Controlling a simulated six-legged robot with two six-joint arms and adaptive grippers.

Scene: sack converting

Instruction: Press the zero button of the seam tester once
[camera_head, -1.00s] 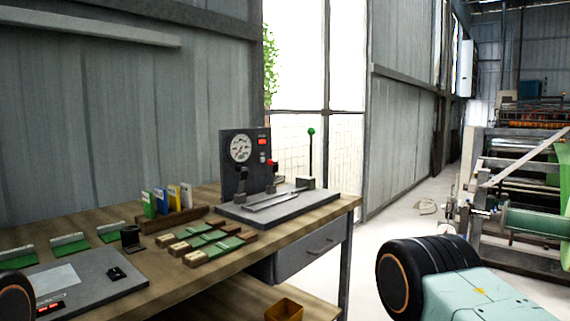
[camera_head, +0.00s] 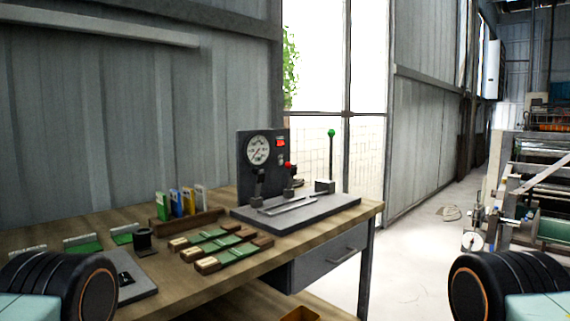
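The seam tester stands at the back right of the workbench. It has a dark upright panel (camera_head: 247,178) with a round white dial (camera_head: 258,150), a small red display (camera_head: 281,142) and a flat grey base (camera_head: 322,206). A small pale button (camera_head: 280,158) shows below the display; I cannot read any label on it. A red knob (camera_head: 288,164) and a green-topped lever (camera_head: 331,150) stand in front and to the right. Neither gripper is in view. Only rounded black parts of my arms show at the lower left and lower right, apart from the tester.
Open floor (camera_head: 415,265) lies right of the bench, with machinery beyond.

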